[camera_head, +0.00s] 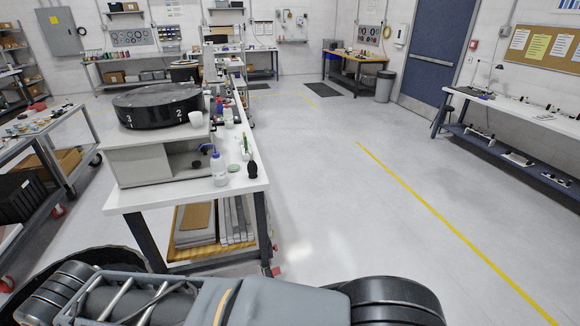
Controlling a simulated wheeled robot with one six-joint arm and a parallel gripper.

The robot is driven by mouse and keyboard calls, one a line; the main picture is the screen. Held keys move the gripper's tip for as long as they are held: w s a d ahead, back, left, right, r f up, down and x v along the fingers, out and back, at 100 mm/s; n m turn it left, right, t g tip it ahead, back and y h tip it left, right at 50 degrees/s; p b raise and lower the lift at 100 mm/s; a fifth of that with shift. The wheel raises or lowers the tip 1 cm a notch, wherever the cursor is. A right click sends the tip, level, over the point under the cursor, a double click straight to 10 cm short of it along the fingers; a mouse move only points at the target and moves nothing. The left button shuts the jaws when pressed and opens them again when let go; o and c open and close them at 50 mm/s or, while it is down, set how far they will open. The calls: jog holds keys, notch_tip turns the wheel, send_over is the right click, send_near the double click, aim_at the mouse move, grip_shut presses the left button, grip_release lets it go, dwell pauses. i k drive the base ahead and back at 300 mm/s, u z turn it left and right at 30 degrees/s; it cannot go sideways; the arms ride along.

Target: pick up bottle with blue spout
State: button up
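A white translucent bottle with a blue spout (219,168) stands upright on the near end of a white workbench (185,197), close to the front edge. The spout bends up to the left of the cap. A small dark bulb-shaped item (252,170) stands just right of it, with a small round item between them. My gripper is not in view; only grey and black parts of my own body show along the bottom, apart from the bench.
A grey box stand (140,163) with a black numbered drum (158,104) is left of the bottle. More small bottles (229,117) stand farther back. A shelf cart (50,140) is at left. Open floor (330,190) lies right of the bench, up to the side bench (525,115).

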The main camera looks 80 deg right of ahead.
aim_at(216, 162)
jog(key=z, duration=1.75)
jog(key=i, duration=1)
